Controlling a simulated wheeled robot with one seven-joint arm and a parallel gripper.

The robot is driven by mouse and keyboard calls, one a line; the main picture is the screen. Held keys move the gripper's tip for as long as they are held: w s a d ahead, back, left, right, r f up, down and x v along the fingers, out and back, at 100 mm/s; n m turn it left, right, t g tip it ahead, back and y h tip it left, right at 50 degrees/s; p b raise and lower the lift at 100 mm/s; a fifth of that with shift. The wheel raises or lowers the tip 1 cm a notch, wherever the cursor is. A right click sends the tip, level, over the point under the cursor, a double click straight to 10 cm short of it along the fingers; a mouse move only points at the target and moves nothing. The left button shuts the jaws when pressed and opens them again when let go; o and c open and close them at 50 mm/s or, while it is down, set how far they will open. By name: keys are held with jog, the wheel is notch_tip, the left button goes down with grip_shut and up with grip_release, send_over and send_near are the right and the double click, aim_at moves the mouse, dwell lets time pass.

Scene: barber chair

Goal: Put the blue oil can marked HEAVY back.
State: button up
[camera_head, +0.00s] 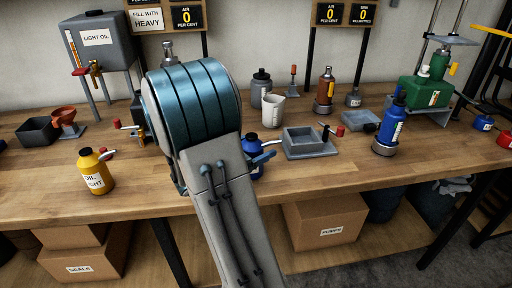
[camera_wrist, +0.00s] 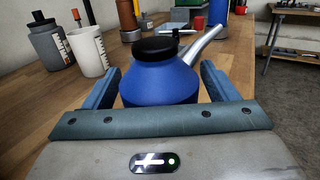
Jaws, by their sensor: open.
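A blue oil can (camera_head: 252,143) stands on the bench near its front edge, partly hidden behind my arm in the head view. In the wrist view the same can (camera_wrist: 160,82) shows a black cap and a silver spout pointing up right; no label is visible on it. My gripper (camera_wrist: 160,70) is open, with one finger on each side of the can and small gaps to it. In the head view my gripper (camera_head: 262,158) is mostly hidden by my arm. A second blue bottle (camera_head: 388,130) with unreadable white marking stands on a round grey base at the right.
A sign (camera_head: 147,18) reads FILL WITH HEAVY. A LIGHT OIL tank (camera_head: 100,40) and a yellow can (camera_head: 95,172) are at the left. A white beaker (camera_head: 273,110), a grey tray (camera_head: 305,143) and a green machine (camera_head: 425,92) stand on the bench. The front right bench is clear.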

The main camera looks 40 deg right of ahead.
jog(key=a, duration=1.1)
jog(key=shift+w+a, duration=0.3)
jog(key=shift+s+a, duration=0.15)
jog(key=shift+s, duration=0.05)
jog(key=s+a+f+m+g+y, duration=0.1)
jog(key=s+a+f+m+y, duration=0.1)
jog(key=s+m+y, duration=0.25)
jog(key=s+a+f+m+g+y, duration=0.1)
jog(key=s+a+m+y, duration=0.1)
jog(key=s+m+y, duration=0.3)
jog(key=s+a+m+t+y, duration=0.3)
jog(key=a+m+t+y, duration=0.2)
jog(key=a+m+y, duration=0.3)
jog(key=a, duration=0.3)
jog(key=shift+a+r+y, duration=0.3)
jog(key=shift+a+y, duration=0.05)
